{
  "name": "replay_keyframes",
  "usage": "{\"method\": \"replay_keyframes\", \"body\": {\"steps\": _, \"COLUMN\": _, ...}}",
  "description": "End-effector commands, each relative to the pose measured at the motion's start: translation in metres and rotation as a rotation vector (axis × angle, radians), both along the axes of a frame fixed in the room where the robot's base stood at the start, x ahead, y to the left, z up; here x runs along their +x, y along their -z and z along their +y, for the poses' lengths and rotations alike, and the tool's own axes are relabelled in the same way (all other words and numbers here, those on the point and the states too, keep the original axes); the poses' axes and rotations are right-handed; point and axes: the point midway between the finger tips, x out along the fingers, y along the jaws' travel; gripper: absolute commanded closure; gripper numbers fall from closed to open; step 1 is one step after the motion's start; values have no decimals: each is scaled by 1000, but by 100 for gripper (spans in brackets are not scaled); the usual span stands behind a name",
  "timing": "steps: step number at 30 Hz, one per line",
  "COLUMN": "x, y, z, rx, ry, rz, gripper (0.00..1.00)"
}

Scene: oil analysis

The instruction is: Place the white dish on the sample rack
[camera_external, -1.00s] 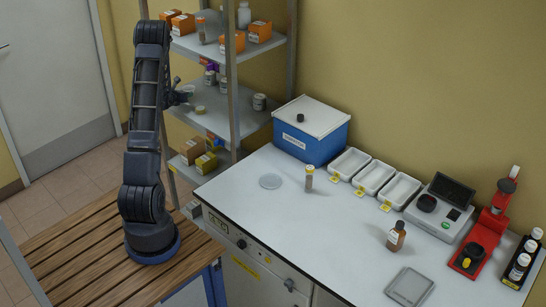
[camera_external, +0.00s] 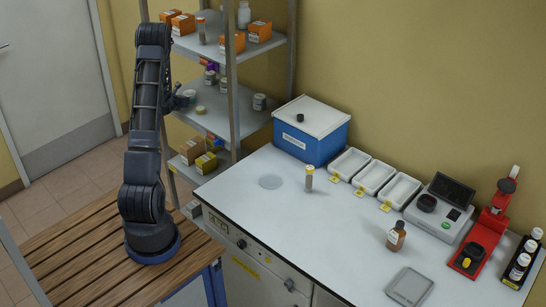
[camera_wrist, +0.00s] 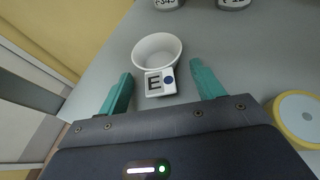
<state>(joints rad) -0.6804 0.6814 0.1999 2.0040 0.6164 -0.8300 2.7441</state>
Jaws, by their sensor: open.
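The white dish (camera_wrist: 156,47) is a small round open bowl with a tag marked "E" and a blue dot. It stands on the grey middle shelf (camera_wrist: 235,60). My gripper (camera_wrist: 161,72) is open. Its two teal fingers lie either side of the tag, and the dish's bowl is just beyond the fingertips, not gripped. In the external view my gripper (camera_external: 181,100) is at the middle shelf, small and partly hidden. A dark rack (camera_external: 510,281) with several white-capped bottles stands at the far right of the bench; I cannot tell if it is the sample rack.
A yellow-rimmed round container (camera_wrist: 300,118) is right of my gripper; labelled jars stand behind the dish. The shelf post (camera_external: 231,85) stands near my arm. The bench holds a blue box (camera_external: 312,144), a vial (camera_external: 309,182), white trays (camera_external: 374,176) and a brown bottle (camera_external: 396,238).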

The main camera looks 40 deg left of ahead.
Motion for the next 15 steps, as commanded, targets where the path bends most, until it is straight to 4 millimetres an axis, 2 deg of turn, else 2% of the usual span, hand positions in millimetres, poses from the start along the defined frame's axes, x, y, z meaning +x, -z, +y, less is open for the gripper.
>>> {"method": "replay_keyframes", "body": {"steps": 7, "x": -5, "y": -8, "z": -2, "rx": 1, "ry": -1, "rz": -1, "gripper": 33}}
{"method": "replay_keyframes", "body": {"steps": 15, "x": -47, "y": -27, "z": -20, "rx": 1, "ry": -2, "rz": 0, "gripper": 33}}
